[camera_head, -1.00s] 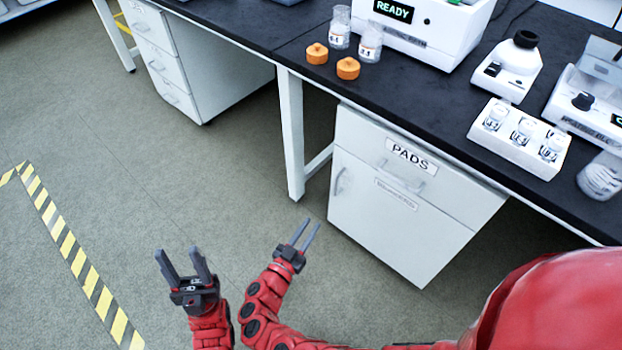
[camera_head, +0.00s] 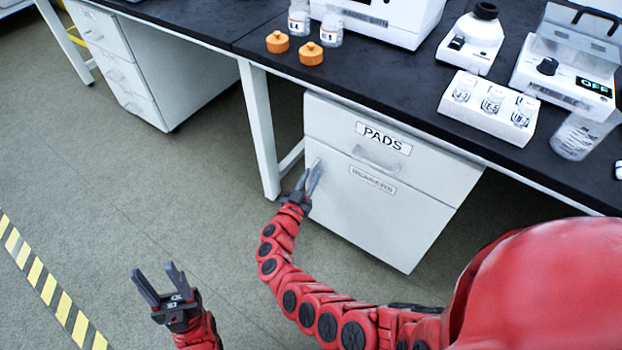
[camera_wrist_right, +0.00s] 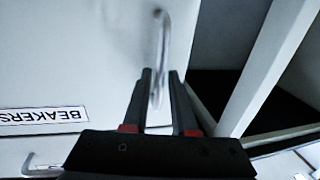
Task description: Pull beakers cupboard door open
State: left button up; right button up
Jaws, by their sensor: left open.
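The white beakers cupboard door (camera_head: 385,215), labelled BEAKERS, is closed under the bench. Its label also shows upside down in the right wrist view (camera_wrist_right: 45,115). The door's vertical bar handle (camera_wrist_right: 163,45) is at its left edge. My right gripper (camera_head: 308,185) is at this handle. In the right wrist view its fingers (camera_wrist_right: 160,85) are apart, with the lower part of the handle between them; I cannot tell whether they touch it. My left gripper (camera_head: 160,275) is open and empty, low over the floor at the left.
A PADS drawer (camera_head: 400,130) with its own handle (camera_head: 376,158) is above the door. A white bench leg (camera_head: 260,130) stands just left of the cupboard. The black bench top (camera_head: 375,95) holds bottles, orange caps and instruments. The floor (camera_head: 150,200) left of the cupboard is clear.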

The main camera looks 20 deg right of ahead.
jog(key=shift+w+d, duration=0.15)
jog(key=shift+c, duration=0.2)
grip_shut()
dwell(1.2)
